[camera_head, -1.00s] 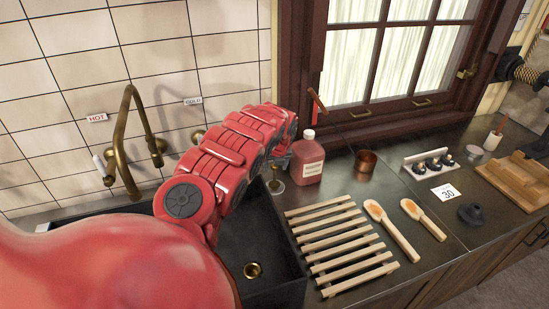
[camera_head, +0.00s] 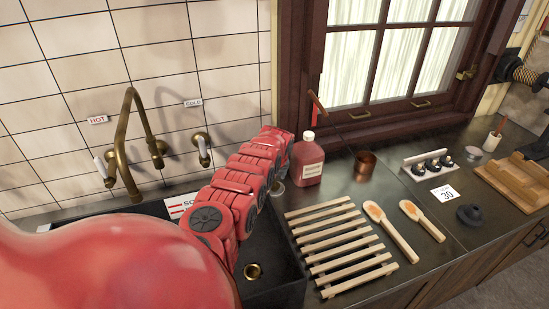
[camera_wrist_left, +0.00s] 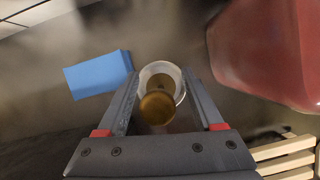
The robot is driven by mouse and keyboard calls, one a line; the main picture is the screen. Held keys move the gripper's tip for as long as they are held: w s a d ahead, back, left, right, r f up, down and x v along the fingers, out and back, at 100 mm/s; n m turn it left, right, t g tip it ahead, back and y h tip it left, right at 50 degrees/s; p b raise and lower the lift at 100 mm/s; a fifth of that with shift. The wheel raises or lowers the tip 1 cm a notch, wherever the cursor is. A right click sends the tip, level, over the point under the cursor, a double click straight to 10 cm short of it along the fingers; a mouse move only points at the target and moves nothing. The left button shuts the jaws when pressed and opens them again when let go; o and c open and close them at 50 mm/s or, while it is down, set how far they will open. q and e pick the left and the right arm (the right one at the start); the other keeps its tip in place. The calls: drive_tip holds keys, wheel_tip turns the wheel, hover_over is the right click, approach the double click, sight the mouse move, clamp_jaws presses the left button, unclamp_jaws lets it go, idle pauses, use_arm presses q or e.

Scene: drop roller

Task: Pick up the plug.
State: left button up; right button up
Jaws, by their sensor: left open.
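The plug (camera_wrist_left: 158,107) is a round brass knob on a disc with a pale rim, standing on the dark counter. In the head view only part of the plug (camera_head: 277,187) shows, below my left arm and left of the red bottle. My left gripper (camera_wrist_left: 160,76) is open in the wrist view, with one finger on each side of the plug. The plug shows between the fingers, with no clear contact. In the head view the left fingers are hidden behind my arm. My right gripper is not in view.
A red bottle (camera_head: 307,160) stands close on the right. A blue block (camera_wrist_left: 98,75) lies left of the plug. The dark sink with its brass drain (camera_head: 252,271) is in front. A wooden rack (camera_head: 340,245) and spoons (camera_head: 391,232) lie on the right.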

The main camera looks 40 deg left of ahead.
use_arm(q)
drive_tip(key=shift+a, duration=0.1)
clamp_jaws()
idle(0.3)
drive_tip(key=shift+r, duration=0.15)
wheel_tip(320, 180, up, 10)
drive_tip(key=b, duration=0.2)
drive_tip(key=shift+f+b, duration=0.2)
drive_tip(key=shift+b, duration=0.1)
drive_tip(key=shift+r+p, duration=0.9)
drive_tip(key=shift+r, duration=0.45)
wheel_tip(320, 180, up, 8)
drive_tip(key=p, duration=0.6)
drive_tip(key=shift+f+p, duration=0.25)
drive_tip(key=shift+p, duration=0.15)
drive_tip(key=shift+f, duration=0.1)
